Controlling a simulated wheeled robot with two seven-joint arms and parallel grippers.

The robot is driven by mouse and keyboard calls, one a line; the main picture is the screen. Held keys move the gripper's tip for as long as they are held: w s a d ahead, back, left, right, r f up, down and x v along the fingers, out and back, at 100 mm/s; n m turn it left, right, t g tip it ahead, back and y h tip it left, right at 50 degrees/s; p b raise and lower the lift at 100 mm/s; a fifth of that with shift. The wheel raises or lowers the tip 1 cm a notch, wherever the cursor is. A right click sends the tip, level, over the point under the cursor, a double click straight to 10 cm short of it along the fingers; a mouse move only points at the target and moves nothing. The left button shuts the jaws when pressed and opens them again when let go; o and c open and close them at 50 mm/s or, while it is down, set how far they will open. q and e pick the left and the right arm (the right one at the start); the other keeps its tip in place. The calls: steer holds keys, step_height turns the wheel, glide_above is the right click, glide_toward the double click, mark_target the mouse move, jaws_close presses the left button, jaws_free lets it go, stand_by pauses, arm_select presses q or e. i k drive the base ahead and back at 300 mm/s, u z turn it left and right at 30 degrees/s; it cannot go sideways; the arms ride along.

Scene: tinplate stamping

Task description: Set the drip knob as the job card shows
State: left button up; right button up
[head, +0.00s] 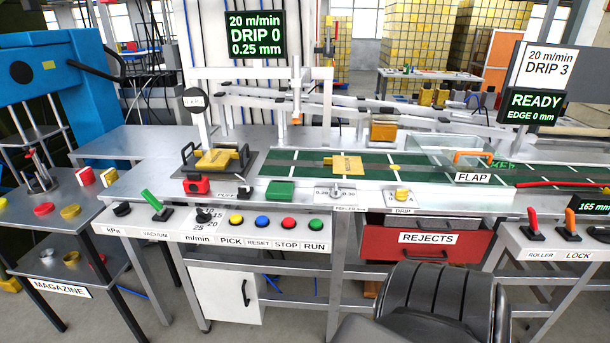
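The drip knob (402,194) is a small yellow knob on a pale plate above the DRIP label (404,211), on the front edge of the line. Its pointer setting is too small to read. The job card (545,67) is a white sign at the upper right reading 20 m/min, DRIP 3. The black display (253,36) at the top reads 20 m/min, DRIP 0, 0.25 mm in green. Neither of my grippers is in view.
The button panel (215,232) is at left; a READY screen (531,106) is at right.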

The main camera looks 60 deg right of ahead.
mark_target(402, 194)
steer(key=u, duration=0.95)
steer(key=k, duration=1)
steer(key=z, duration=1.65)
